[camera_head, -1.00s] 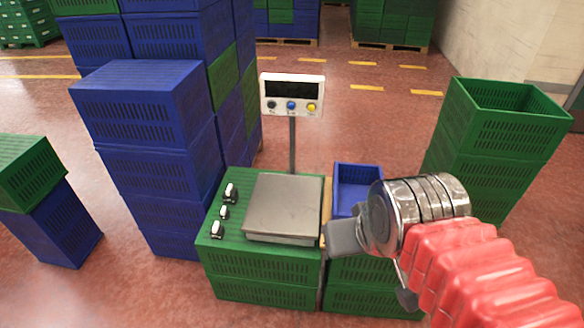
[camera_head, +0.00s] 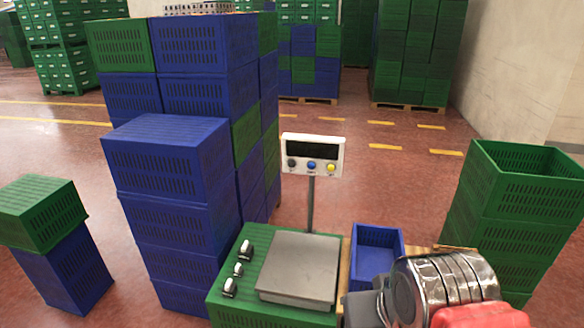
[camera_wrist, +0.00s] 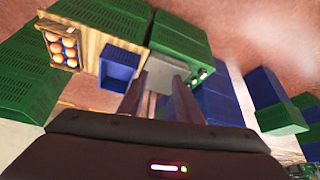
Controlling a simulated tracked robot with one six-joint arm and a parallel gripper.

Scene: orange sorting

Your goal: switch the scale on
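The scale has a metal weighing plate (camera_head: 298,268) on a green crate. Its white display head (camera_head: 313,155) stands on a thin post behind the plate. The display's screen is dark, with no digits visible. Below the screen sit a black button (camera_head: 292,163), a blue button (camera_head: 312,165) and a yellow button (camera_head: 331,168). My gripper (camera_head: 362,308) is to the right of the plate, low in the head view and well below the display. In the wrist view my gripper (camera_wrist: 160,98) has its two fingers apart, with the plate (camera_wrist: 157,76) behind them.
Three small black-and-white items (camera_head: 239,270) stand left of the plate. A blue bin (camera_head: 377,240) is right of it. A tray of oranges (camera_wrist: 62,48) shows in the wrist view. Tall blue crates (camera_head: 170,160) stand left, green crates (camera_head: 520,200) right. Red floor is open behind the display.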

